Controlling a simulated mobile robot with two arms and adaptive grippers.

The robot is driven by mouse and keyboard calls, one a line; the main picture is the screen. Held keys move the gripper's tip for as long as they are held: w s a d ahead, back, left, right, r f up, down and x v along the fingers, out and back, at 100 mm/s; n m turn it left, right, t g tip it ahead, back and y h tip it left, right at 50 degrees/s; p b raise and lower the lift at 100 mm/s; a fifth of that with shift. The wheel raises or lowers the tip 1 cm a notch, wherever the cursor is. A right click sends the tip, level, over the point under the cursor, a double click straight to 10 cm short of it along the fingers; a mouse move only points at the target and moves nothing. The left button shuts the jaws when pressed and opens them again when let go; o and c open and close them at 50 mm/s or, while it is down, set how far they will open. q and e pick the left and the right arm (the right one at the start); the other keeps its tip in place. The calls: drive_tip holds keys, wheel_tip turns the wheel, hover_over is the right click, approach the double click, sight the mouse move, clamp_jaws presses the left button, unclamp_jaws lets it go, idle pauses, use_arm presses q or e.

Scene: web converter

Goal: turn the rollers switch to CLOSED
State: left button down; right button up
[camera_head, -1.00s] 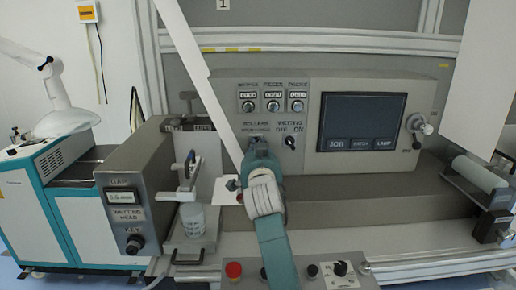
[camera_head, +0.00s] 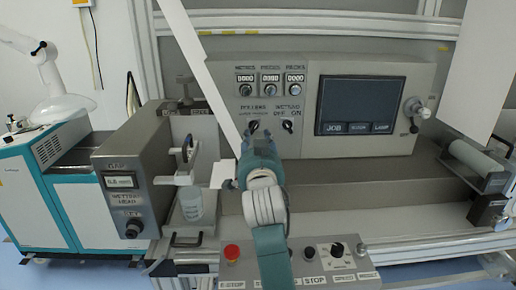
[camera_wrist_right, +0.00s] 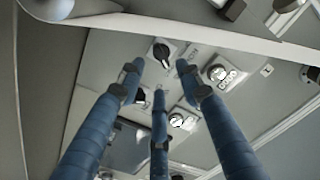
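The rollers switch (camera_head: 253,127) is a small black knob on the grey control panel, under the "ROLLERS" label. Its position labels are not readable. My right gripper (camera_head: 258,142) is in front of the panel, right at the switch, and hides the area below it. In the right wrist view the black knob (camera_wrist_right: 162,52) sits between and just beyond the tips of the two outer fingers of my gripper (camera_wrist_right: 158,72). The fingers are spread, and I see no grip on the knob. Contact cannot be told. My left gripper is not in view.
The wetting switch (camera_head: 289,117) is close on the right. Several counters (camera_head: 271,84) sit above, and a screen (camera_head: 361,106) is to the right. A white web (camera_head: 203,80) slants down beside the switch. A red button (camera_head: 231,252) is on the lower console.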

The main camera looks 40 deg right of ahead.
drive_tip(key=v, duration=0.5)
drive_tip(key=shift+d, duration=0.1)
idle(0.3)
